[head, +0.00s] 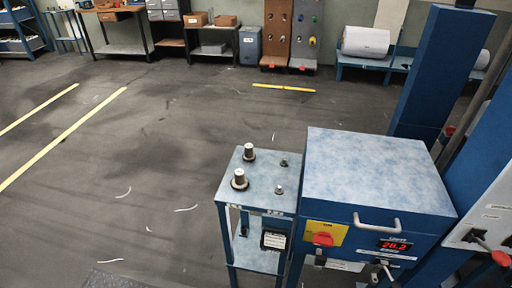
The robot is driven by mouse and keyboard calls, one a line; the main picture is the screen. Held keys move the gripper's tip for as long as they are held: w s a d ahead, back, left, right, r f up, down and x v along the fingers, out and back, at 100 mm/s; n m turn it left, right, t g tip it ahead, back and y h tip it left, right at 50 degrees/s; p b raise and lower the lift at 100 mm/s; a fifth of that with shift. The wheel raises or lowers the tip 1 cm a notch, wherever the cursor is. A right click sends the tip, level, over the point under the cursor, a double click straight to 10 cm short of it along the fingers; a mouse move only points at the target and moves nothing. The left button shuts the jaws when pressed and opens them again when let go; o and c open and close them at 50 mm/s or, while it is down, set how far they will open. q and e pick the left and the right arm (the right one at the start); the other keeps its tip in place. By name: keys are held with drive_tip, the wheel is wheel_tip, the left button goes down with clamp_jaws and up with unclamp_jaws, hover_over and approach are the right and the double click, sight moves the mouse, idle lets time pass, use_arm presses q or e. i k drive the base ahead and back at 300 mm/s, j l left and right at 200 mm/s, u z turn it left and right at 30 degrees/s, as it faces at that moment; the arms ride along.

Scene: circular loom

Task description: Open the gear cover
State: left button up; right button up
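A large blue box (376,170) with a mottled top stands at the right of the head view. A pale bar handle (376,224) is fixed to the upper part of its front face. The box looks closed, and its top lies flat. It may be the gear cover, but no readable label confirms this. The front face also carries a red knob on a yellow plate (323,235) and a red digital display (394,246). Neither of my grippers is in view, and nothing touches the handle.
A small blue stand (262,178) with several metal posts adjoins the box's left side. Tall blue columns (440,75) rise behind and to the right. A lever with a red knob (500,258) projects at the right edge. The floor to the left is open, with benches along the back.

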sight(376, 183)
drive_tip(key=z, duration=1.2)
